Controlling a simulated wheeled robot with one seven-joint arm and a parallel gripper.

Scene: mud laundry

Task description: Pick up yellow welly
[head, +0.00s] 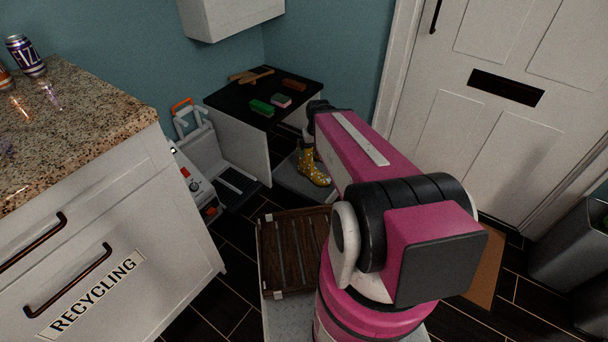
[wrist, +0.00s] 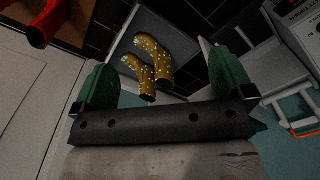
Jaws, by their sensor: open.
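A pair of yellow wellies with white spots stands on a grey tray (head: 288,174) under the black-topped bench. One yellow welly (head: 313,166) shows in the head view, with the other mostly hidden by my pink arm. Both show in the wrist view: one welly (wrist: 154,60) and, just left of it, the other welly (wrist: 139,77). My gripper (wrist: 166,88) has green fingers spread wide and nothing between them. The wellies appear between and beyond the fingertips, apart from them.
The black bench top (head: 225,97) holds brushes and sponges above the wellies. A white side panel (head: 236,150) stands left of them. A red boot (wrist: 40,32) is at the wrist view's upper left. A slatted wooden rack (head: 285,250) lies nearer me.

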